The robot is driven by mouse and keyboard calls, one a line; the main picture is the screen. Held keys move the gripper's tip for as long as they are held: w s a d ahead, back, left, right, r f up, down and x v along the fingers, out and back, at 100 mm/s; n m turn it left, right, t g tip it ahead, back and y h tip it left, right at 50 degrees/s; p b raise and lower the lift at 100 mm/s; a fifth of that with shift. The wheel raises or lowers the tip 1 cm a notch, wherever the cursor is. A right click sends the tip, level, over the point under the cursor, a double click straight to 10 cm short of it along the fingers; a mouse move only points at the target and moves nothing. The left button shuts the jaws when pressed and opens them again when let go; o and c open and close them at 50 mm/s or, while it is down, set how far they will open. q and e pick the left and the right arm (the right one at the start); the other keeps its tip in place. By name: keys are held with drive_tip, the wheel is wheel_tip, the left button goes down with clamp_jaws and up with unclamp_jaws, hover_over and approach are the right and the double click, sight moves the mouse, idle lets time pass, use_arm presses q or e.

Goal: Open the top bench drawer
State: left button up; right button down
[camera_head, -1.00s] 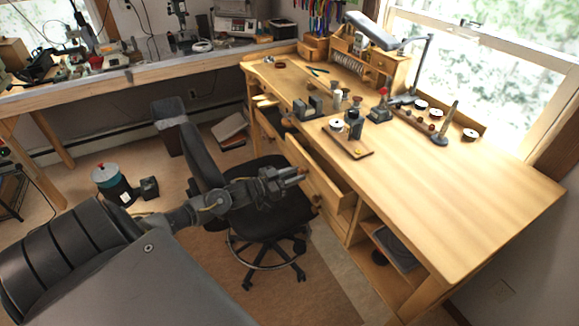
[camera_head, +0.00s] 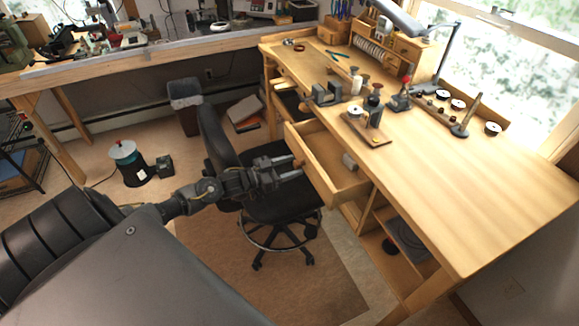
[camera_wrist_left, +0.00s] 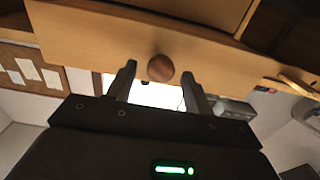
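The top bench drawer (camera_head: 326,178) is pulled well out from the wooden bench, and its inside shows in the head view. A small cylinder lies in it. Its round brown knob (camera_wrist_left: 160,68) is on the drawer front in the left wrist view. My left gripper (camera_head: 296,170) is close in front of the drawer front. In the left wrist view the fingers of my left gripper (camera_wrist_left: 158,72) are apart, one on each side of the knob, with a visible gap on both sides. My right gripper is not in view.
A black swivel chair (camera_head: 262,180) stands under and beside my left arm, close to the drawer. The bench top (camera_head: 470,170) carries small tools and holders. Open shelves (camera_head: 400,245) lie below it.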

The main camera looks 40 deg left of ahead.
sight(306, 155)
use_arm(q)
drive_tip(key=shift+r, duration=0.45)
drive_tip(key=r, duration=0.1)
drive_tip(key=r+b, duration=0.1)
drive_tip(key=shift+s+d+r, duration=0.2)
drive_tip(key=shift+s+r, duration=0.05)
drive_tip(key=shift+r, duration=0.05)
drive_tip(key=s+d+r+b, duration=0.1)
drive_tip(key=s+d+r, duration=0.6)
drive_tip(key=s+r, duration=0.2)
drive_tip(key=shift+s+d+r, duration=0.25)
drive_tip(key=shift+s, duration=0.85)
